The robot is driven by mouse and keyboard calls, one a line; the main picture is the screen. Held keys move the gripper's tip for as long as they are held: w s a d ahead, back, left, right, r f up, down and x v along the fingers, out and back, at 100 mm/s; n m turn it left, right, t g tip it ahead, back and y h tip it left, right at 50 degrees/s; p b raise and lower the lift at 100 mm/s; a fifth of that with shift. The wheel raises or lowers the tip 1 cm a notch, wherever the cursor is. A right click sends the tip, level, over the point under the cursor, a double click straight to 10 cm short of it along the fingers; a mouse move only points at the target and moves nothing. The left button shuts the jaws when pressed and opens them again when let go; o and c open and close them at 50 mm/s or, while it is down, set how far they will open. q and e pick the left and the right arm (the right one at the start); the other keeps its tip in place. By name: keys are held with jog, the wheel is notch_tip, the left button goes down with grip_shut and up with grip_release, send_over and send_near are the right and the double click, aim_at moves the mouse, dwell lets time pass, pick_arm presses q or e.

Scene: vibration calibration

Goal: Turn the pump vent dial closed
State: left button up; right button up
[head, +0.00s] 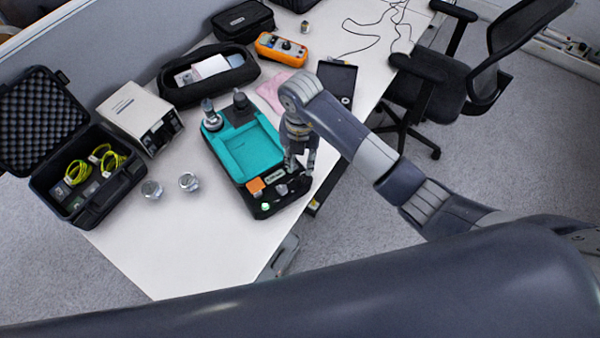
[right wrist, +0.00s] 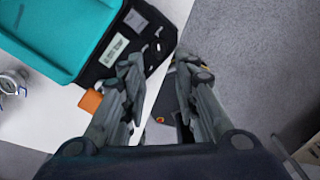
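The pump unit is a black case with a teal tray (head: 248,150) on the table. Its black front panel carries an orange block (head: 256,185), a pale label and small dark knobs; I cannot tell which is the vent dial. In the right wrist view, the panel (right wrist: 128,42) shows dark knobs with white marks at upper centre, beyond my fingers. My right gripper (head: 301,162) is over the panel's right end. In the wrist view, my right gripper (right wrist: 160,68) has its fingers apart with nothing between them. My left gripper is not seen.
An open black case (head: 105,195) with yellow cables, a beige box (head: 140,112) and two metal cylinders (head: 189,182) stand left of the unit. A pink cloth (head: 270,93) and an orange meter (head: 281,48) lie behind. A chair (head: 450,85) is at right. The table's front corner is clear.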

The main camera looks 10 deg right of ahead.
aim_at(300, 178)
notch_tip(300, 178, down, 8)
jog(key=shift+r+p, duration=0.1)
jog(key=shift+p, duration=0.45)
grip_shut()
